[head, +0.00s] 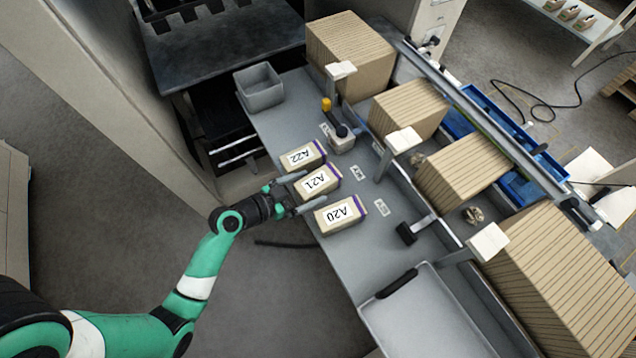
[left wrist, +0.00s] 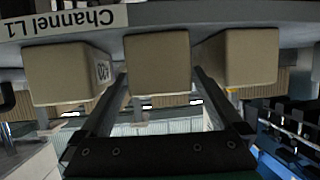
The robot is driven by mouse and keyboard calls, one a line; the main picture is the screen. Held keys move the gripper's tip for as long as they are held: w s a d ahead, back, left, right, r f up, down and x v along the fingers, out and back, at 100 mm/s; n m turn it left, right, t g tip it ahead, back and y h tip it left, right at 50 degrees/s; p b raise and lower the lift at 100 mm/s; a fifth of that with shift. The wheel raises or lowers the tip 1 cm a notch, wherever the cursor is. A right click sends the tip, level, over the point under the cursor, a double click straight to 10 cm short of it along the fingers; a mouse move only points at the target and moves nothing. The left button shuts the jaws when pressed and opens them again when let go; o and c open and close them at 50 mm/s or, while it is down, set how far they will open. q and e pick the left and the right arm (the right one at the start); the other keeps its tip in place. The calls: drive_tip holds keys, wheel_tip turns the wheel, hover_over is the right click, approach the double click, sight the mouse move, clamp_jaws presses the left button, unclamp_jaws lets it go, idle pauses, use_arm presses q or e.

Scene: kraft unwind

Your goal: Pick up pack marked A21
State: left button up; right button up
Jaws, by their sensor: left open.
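The pack marked A21 (head: 320,181) is a tan box with a white label and a purple end, lying on the grey bench between pack A22 (head: 302,157) and pack A20 (head: 341,214). My left gripper (head: 311,190) is open at the near end of A21, with one finger on each side of it. In the left wrist view the middle pack (left wrist: 157,62) sits in the gap between the spread fingers (left wrist: 163,100). Whether the fingers touch it I cannot tell. My right gripper is not in view.
Neighbouring packs stand close on both sides of the fingers. A grey bin (head: 260,88) is at the bench's far left end, and a grey tray (head: 430,318) is at the near end. Large cardboard stacks (head: 463,172) line the right side.

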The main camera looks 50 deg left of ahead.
sight(318, 183)
use_arm(q)
drive_tip(key=x, duration=0.4)
drive_tip(key=shift+f, duration=0.1)
drive_tip(key=shift+s, duration=0.1)
drive_tip(key=shift+c, duration=0.3)
drive_tip(key=c, duration=1.5)
